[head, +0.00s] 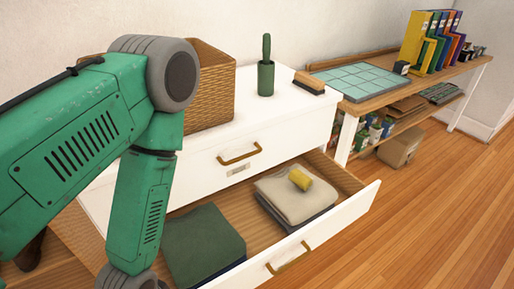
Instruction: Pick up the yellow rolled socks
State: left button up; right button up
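The yellow rolled socks (300,179) lie on top of a folded cream garment (290,205) in the right part of an open lower drawer (343,226). Nothing covers them from above. My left arm, green with grey joints, comes in from the left and bends down past the front of the dresser. Its gripper is out of view below the bottom edge of the picture. My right arm and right gripper are not in view.
A folded green garment (203,243) lies in the drawer's left part. On the white dresser (285,112) stand a wicker basket (212,95), a green container with a brush handle (266,78) and a wooden brush (309,84). A wooden bench (388,95) stands behind right. Floor at right is clear.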

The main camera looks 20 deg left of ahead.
aim_at(298, 178)
jog(key=i+l, duration=0.5)
jog(key=i, duration=0.15)
jog(key=i+l, duration=0.5)
jog(key=i, duration=0.15)
jog(key=j+u, duration=0.05)
